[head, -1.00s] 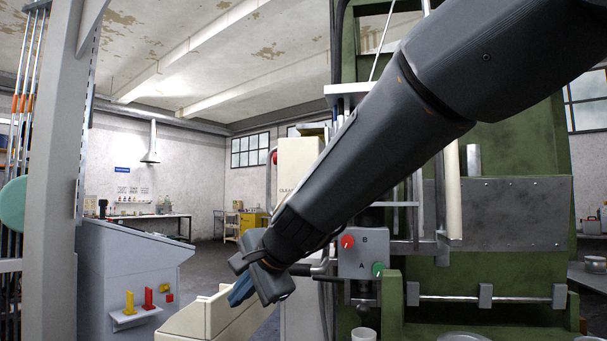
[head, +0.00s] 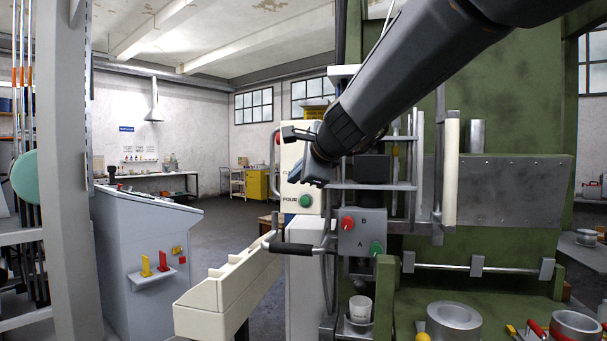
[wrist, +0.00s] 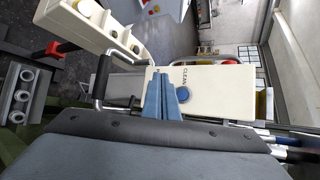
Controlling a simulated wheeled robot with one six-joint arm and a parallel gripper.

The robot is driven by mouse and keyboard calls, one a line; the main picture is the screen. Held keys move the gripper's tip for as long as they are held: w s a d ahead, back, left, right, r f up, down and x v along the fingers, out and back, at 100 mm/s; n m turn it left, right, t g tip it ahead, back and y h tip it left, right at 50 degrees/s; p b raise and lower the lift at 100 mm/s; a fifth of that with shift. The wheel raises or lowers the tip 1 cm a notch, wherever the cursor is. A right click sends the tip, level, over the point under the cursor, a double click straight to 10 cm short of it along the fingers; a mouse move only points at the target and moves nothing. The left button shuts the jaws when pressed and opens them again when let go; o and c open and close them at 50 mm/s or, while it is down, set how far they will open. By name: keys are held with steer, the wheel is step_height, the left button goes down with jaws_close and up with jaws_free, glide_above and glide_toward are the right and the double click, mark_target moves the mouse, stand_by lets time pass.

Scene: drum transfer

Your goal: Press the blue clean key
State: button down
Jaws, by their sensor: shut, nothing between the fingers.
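The blue clean key (wrist: 184,93) is a round blue button beside the word CLEAN on a cream control panel (wrist: 215,95) in the wrist view. My gripper (wrist: 157,82) is shut and empty, its blue fingers lying over the panel just left of the key in that picture. I cannot tell whether they touch the panel. In the head view, my gripper (head: 308,180) is in front of the cream panel (head: 289,160) and hides the blue key. A green button (head: 305,200) marked POLISH shows just below the gripper.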

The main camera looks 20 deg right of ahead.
steer(key=w+d+b, duration=0.1)
steer(key=w+d, duration=0.3)
steer(key=w, duration=0.3)
steer(key=shift+w, duration=0.35)
steer(key=shift+d, duration=0.1)
stand_by(1.9)
steer(key=shift+w+d, duration=0.2)
steer(key=shift+w, duration=0.2)
steer(key=shift+w+d, duration=0.2)
steer(key=shift+w, duration=0.15)
stand_by(0.8)
steer(key=shift+s, duration=0.15)
steer(key=shift+s+a, duration=0.4)
steer(key=shift+s, duration=0.2)
steer(key=shift+s, duration=0.1)
steer(key=s+a, duration=0.1)
steer(key=s, duration=0.1)
steer(key=s+a, duration=0.1)
steer(key=s, duration=0.1)
steer(key=shift+s+a, duration=0.1)
steer(key=shift+a, duration=0.1)
stand_by(0.3)
